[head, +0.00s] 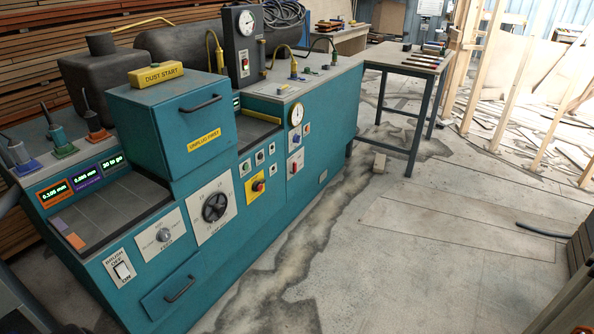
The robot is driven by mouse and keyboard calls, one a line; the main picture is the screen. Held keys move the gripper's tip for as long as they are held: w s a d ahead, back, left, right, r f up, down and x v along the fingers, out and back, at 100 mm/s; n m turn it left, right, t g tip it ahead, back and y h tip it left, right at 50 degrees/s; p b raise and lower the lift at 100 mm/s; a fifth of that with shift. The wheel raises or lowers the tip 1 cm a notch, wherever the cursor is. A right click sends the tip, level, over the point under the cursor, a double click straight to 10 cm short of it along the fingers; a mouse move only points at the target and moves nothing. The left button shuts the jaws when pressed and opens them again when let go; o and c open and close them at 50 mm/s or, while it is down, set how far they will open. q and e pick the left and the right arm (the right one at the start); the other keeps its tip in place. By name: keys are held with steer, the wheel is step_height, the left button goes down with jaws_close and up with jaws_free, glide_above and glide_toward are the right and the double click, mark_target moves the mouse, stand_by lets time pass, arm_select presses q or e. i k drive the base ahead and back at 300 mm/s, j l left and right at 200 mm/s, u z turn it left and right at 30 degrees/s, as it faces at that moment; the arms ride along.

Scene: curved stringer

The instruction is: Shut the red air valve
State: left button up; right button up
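A teal machine (240,225) fills the left and middle of the head view. On its front, below a round white gauge (295,114), a white plate holds a small red part (294,167) that may be the red air valve; its handle position is too small to tell. A separate red button (258,186) sits on a yellow plate lower left. Neither of my grippers can be made out.
A black handwheel (214,207), a drawer (172,291) and a brush switch (122,270) are on the machine front. A metal-legged table (397,62) with tools stands behind right. Open floor (400,260) extends right.

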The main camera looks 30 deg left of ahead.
mark_target(293, 172)
steer(key=i+j+u, duration=0.25)
steer(key=i, duration=0.65)
steer(key=i+u, duration=0.25)
steer(key=i, duration=0.65)
steer(key=i+l+u, duration=0.25)
steer(key=i, duration=0.65)
